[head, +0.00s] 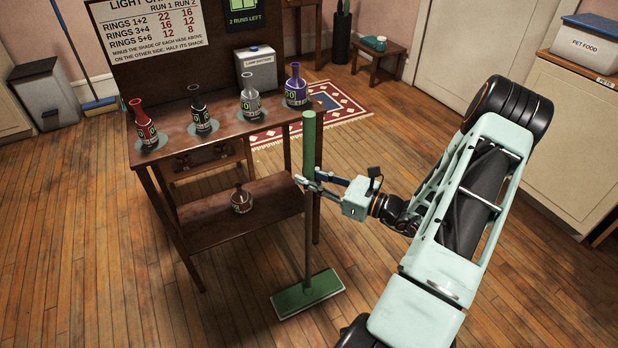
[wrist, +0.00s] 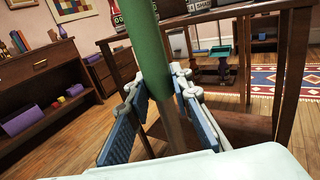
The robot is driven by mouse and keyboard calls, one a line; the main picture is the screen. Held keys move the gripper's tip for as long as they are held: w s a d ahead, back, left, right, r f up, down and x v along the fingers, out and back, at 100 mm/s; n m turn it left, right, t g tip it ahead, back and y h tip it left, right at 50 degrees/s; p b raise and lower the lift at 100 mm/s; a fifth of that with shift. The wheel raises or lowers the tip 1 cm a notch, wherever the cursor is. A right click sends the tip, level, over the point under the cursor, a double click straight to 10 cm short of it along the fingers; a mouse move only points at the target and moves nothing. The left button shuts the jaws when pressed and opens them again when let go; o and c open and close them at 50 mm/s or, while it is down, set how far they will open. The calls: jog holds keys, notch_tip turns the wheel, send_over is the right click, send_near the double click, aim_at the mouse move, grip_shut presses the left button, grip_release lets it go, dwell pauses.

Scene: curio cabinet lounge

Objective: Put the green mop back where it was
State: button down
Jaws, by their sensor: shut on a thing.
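The green mop (head: 308,150) stands nearly upright in front of the right end of the wooden table, with its flat green head (head: 305,295) at the floor. I cannot tell whether the head touches the floor. My gripper (head: 309,186) is shut on the mop's handle, around the lower end of its green grip. In the wrist view the green grip (wrist: 147,45) rises between the two fingers of my gripper (wrist: 160,100), and the darker pole below is partly hidden.
The wooden table (head: 225,130) holds several vases on round bases, a box and a sign. A blue broom (head: 98,105) leans at the back left by a grey bin (head: 45,95). A patterned rug (head: 345,105) lies behind. Floor at front left is clear.

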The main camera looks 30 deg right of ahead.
jog(key=c, duration=1.7)
grip_release()
jog(key=shift+r, duration=0.1)
jog(key=p+v, duration=0.2)
jog(key=v, duration=1)
jog(key=shift+p, duration=0.35)
